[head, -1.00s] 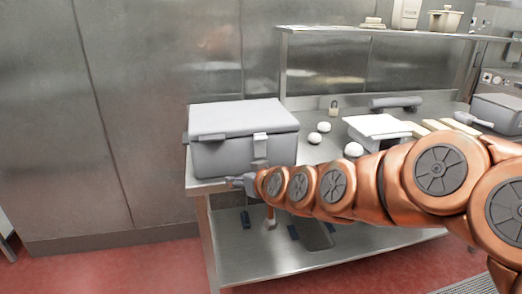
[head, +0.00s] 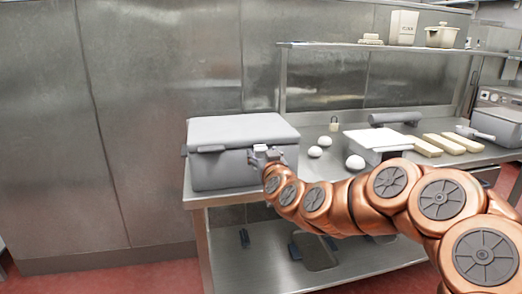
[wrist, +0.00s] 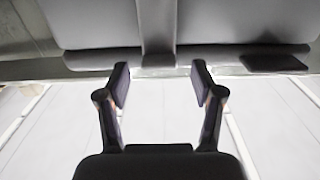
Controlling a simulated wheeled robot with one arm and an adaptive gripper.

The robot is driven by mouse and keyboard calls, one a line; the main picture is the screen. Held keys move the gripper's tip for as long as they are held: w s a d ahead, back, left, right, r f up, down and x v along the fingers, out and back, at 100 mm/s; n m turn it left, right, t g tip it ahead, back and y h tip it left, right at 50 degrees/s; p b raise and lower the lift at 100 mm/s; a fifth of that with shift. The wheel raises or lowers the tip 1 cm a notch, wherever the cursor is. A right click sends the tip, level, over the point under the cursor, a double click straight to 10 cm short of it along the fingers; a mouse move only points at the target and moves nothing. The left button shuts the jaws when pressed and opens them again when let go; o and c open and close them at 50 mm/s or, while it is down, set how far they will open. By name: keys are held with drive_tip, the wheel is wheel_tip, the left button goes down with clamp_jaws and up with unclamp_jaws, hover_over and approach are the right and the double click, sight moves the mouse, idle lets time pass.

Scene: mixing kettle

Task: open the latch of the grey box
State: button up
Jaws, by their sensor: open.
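The grey box (head: 225,170) stands shut at the left end of the steel table, its lid (head: 235,128) down. Its latch is at the right part of the front face, mostly hidden behind my gripper (head: 264,154) in the head view. In the wrist view, a grey upright strip (wrist: 158,35), which looks like the latch, crosses the box front. My gripper (wrist: 161,78) is open, its two fingers apart, one either side of the line of the strip. Nothing shows between the fingers. I cannot tell whether they touch the box.
White balls (head: 355,162), a white scale-like block (head: 380,139) and pale yellow bars (head: 440,143) lie to the right on the table. A small padlock-like item (head: 334,125) is behind. A shelf (head: 375,44) runs above. The floor at left is clear.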

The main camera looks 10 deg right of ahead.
sight(262, 151)
drive_tip(key=shift+w, duration=1.75)
clamp_jaws()
